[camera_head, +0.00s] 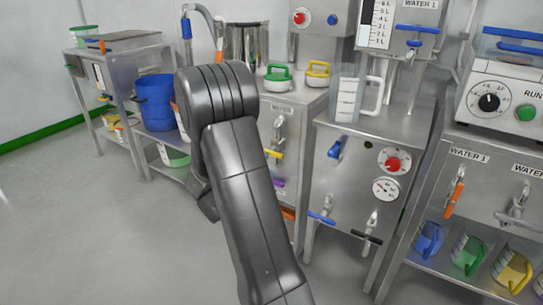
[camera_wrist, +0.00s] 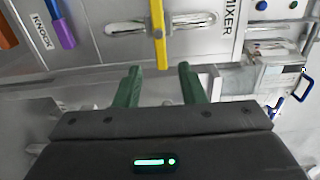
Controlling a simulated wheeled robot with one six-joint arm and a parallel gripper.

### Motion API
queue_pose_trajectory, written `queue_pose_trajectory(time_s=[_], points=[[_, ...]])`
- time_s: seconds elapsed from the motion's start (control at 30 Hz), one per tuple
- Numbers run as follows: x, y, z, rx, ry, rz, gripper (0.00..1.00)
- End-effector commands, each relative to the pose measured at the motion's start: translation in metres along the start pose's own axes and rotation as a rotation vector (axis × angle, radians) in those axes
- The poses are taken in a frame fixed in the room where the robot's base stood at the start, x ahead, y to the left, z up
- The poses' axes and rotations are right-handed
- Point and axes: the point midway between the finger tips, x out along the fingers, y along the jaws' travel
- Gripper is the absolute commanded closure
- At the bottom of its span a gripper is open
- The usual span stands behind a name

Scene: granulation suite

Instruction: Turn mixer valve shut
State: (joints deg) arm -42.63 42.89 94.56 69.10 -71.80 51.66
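The mixer valve has a yellow lever (camera_wrist: 158,30) on a silver body (camera_wrist: 125,27), beside the label MIXER (camera_wrist: 231,22) in the wrist view. The lever lies crosswise to the body. In the head view the yellow lever (camera_head: 273,156) shows just right of my arm, on a steel cabinet front. My gripper (camera_wrist: 160,75) has its two green fingers apart with nothing between them, and the lever's near end lines up with the gap at the fingertips. I cannot tell whether they touch. My arm hides the gripper in the head view.
A purple lever (camera_wrist: 60,28) and an orange one (camera_wrist: 7,30) are left of the mixer valve in the wrist view, with a KNOCK label. Green (camera_head: 278,77) and yellow (camera_head: 317,73) lidded pots stand on the cabinet. Open floor (camera_head: 80,220) lies to the left.

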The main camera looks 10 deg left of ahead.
Motion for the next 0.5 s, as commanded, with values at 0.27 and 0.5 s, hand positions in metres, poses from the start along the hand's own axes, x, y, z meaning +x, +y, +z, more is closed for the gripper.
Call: queue_pose_trajectory(time_s=[0.27, 0.5], points=[[-0.047, -0.001, 0.001, 0.0, -0.001, 0.0, 0.64], [-0.057, 0.0, 0.0, 0.0, 0.001, 0.0, 0.64]])
